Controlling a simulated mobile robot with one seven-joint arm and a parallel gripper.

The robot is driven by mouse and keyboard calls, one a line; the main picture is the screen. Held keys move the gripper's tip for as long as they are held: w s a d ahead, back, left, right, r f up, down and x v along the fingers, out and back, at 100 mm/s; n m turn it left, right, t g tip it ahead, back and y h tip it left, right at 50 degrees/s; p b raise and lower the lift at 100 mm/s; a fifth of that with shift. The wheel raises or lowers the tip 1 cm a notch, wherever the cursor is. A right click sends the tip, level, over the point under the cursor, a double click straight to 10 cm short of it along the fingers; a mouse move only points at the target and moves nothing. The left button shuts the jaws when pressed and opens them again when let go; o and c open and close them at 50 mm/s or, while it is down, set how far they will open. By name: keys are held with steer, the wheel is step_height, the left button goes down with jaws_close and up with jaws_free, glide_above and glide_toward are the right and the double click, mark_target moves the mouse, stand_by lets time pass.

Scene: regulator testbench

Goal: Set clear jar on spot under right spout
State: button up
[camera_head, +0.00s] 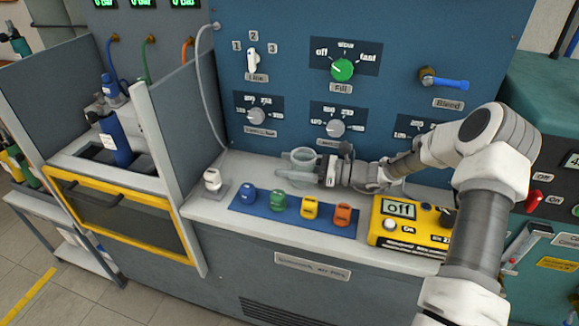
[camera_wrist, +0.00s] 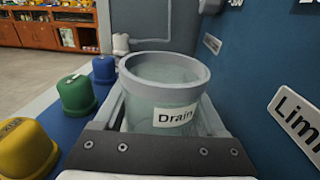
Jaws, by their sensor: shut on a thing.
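The clear jar (camera_head: 301,157) is held near the back panel, above the grey bench top, behind the blue mat. In the wrist view the jar (camera_wrist: 165,72) fills the space between my fingers, upright, with a thick grey rim and a "Drain" label. My gripper (camera_head: 312,173) is shut on it from the right side, and the wrist view shows my gripper (camera_wrist: 164,105) with a finger on each side of the jar. I cannot tell whether the jar's base touches the bench. I cannot make out a right spout or a marked spot.
The blue mat (camera_head: 240,206) bears blue, green, yellow and orange capped pieces in front of the jar. A white capped piece (camera_head: 212,180) stands left of it. A yellow meter (camera_head: 412,222) reading "off" sits at right. The blue panel (camera_head: 290,85) with knobs rises close behind.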

steer(key=shift+f, duration=0.15)
steer(key=o, duration=1.4)
steer(key=shift+c, duration=0.2)
